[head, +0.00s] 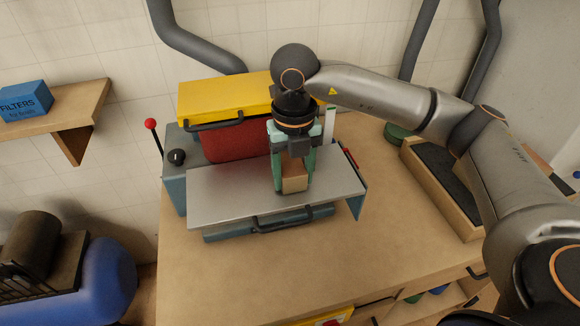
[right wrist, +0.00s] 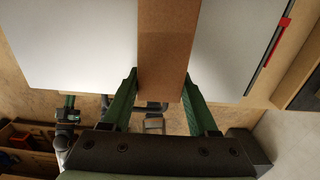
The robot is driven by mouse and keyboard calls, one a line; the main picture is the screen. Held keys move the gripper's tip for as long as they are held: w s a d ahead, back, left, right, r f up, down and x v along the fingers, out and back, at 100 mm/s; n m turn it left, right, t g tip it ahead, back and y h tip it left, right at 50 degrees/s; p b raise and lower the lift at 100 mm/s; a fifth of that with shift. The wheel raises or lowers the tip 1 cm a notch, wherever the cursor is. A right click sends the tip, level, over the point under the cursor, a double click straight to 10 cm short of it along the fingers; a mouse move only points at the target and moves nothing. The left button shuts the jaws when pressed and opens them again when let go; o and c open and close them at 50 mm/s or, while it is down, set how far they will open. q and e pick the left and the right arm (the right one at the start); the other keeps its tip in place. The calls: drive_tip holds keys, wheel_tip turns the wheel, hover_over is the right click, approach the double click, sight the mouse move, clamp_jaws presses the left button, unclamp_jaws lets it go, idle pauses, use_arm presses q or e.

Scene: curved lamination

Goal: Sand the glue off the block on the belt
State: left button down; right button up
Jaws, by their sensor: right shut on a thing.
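My right gripper (head: 292,178) points down over the belt sander's grey metal table (head: 225,195), its green fingers shut on a light brown wooden block (head: 294,184). In the right wrist view the block (right wrist: 167,40) runs away between the fingertips (right wrist: 160,85), with the pale table on both sides. The red sanding belt (head: 225,143) stands upright behind the table, under a yellow cover (head: 225,98). The block is in front of the belt; I cannot tell whether it touches the belt or table. No glue can be made out. My left gripper does not show in the head view.
The sander stands on a wooden bench (head: 400,270) whose front is clear. A wooden tray with a dark inset (head: 440,185) lies to the right, and a green round thing (head: 397,133) behind. A red-knobbed lever (head: 151,124) rises at the sander's left. Grey hoses hang behind.

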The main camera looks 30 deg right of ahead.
drive_tip(key=shift+s+a+r+p, duration=0.25)
drive_tip(key=shift+s+r+p, duration=0.6)
drive_tip(key=shift+r, duration=0.35)
drive_tip(key=shift+s+a+r+p, duration=0.2)
drive_tip(key=shift+s+r+p, duration=0.6)
drive_tip(key=shift+r, duration=0.35)
drive_tip(key=shift+s+r, duration=0.2)
drive_tip(key=shift+s, duration=0.1)
